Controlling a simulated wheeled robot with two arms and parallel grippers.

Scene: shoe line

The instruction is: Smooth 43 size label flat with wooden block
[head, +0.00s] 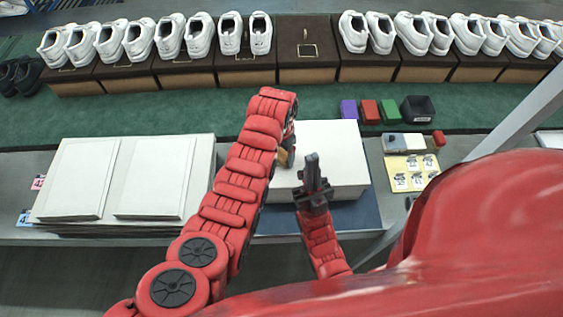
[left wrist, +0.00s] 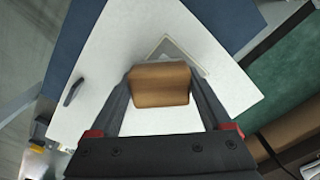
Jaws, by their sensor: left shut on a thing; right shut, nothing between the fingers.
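My left gripper (left wrist: 160,92) is shut on a small brown wooden block (left wrist: 160,84), held over the top of a white box (left wrist: 115,55). In the head view a bit of the block (head: 283,158) shows beside my left arm, over the white box (head: 335,150). A greyish label with a tan outline (left wrist: 176,48) lies on the box, partly hidden by the block; its number cannot be read. I cannot tell whether the block touches it. My right gripper (head: 312,165) is shut and empty, upright in front of the box.
The box stands on a blue mat (head: 362,213). Stacked white lids (head: 85,180) lie left. Label cards (head: 410,172), a black bin (head: 417,108), and purple, red and green blocks (head: 369,111) are right. White shoes on brown boxes (head: 305,45) line the back.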

